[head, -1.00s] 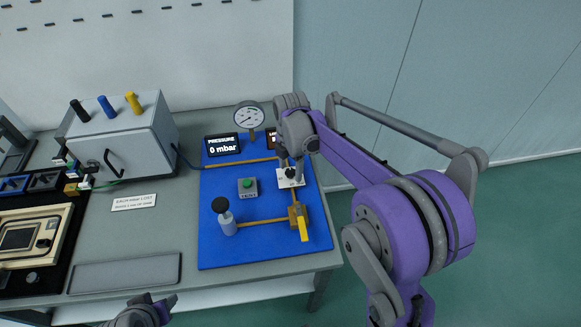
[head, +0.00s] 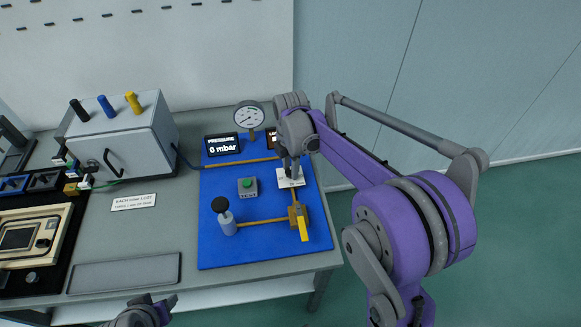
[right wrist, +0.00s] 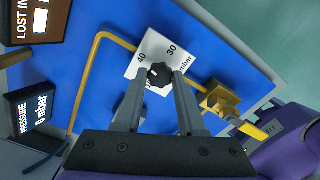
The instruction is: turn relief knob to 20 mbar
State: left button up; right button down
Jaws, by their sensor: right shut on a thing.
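The relief knob is a small black knob (right wrist: 159,75) on a white dial plate (right wrist: 146,50) that shows 40, 30 and part of "mbar" in the right wrist view. My right gripper (right wrist: 159,84) is shut on the knob, one finger on each side. In the head view my right gripper (head: 291,174) hides the knob, and only part of the white plate (head: 298,183) shows. I cannot clearly tell which mark the knob points to. The pressure display (head: 222,145) reads 0 mbar. My left gripper (head: 160,303) is at the bottom edge, partly cut off, away from the panel.
The blue panel (head: 215,190) also carries a round gauge (head: 249,116), a green button (head: 247,184), a black-topped knob valve (head: 225,215) and a yellow-handled valve (head: 303,228). A grey box (head: 120,140) stands to the left. The grey tabletop between is mostly clear.

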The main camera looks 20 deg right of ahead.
jog(key=m, duration=0.4)
jog(key=m+b, duration=0.1)
jog(key=m, duration=0.7)
jog(key=shift+m, duration=0.3)
jog(key=m, duration=0.4)
jog(key=shift+m, duration=0.3)
jog(key=m, duration=0.4)
jog(key=shift+b, duration=0.3)
jog(key=m, duration=0.8)
jog(key=shift+m, duration=2.1)
